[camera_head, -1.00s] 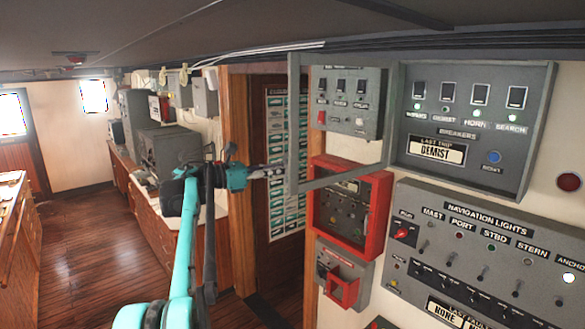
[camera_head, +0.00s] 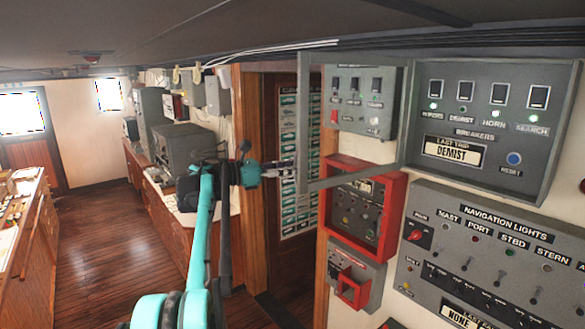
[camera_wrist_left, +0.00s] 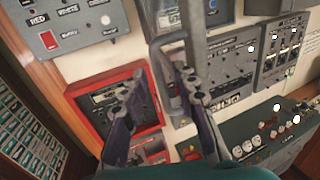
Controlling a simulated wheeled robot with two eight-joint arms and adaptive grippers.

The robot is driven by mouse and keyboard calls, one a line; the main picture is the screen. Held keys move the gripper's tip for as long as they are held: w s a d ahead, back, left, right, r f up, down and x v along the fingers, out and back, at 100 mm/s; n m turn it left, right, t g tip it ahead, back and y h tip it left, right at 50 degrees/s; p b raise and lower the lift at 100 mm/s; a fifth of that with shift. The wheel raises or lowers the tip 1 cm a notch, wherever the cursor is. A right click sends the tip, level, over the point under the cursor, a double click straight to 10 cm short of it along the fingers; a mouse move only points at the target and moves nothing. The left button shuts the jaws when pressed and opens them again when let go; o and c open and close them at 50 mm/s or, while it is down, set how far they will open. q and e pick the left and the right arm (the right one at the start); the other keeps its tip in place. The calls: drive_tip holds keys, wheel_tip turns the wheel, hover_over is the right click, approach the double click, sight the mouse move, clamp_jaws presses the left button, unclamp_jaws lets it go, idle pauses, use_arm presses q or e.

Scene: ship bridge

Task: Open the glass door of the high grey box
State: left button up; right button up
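The high grey box (camera_head: 485,172) at the upper right holds several breaker switches with lit green lamps and a "DEMIST" label. Its door (camera_head: 352,181), a grey frame with a see-through pane, stands swung out to the left from the box's left edge. My left gripper (camera_head: 288,170) is at the door's free upright bar. In the left wrist view its two fingers (camera_wrist_left: 157,77) are apart, with the grey door bar (camera_wrist_left: 192,35) at the right finger. I cannot tell whether they touch. My right gripper is not in view.
A smaller grey switch box (camera_head: 352,122), a red-framed box (camera_head: 396,205) and the navigation lights panel (camera_head: 460,205) fill the wall behind and below the door. A wooden doorway (camera_head: 250,110) is left of the door. The floor (camera_head: 95,245) is clear further left.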

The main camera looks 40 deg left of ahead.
use_arm(q)
drive_tip(key=v, duration=1.2)
drive_tip(key=shift+f, duration=0.1)
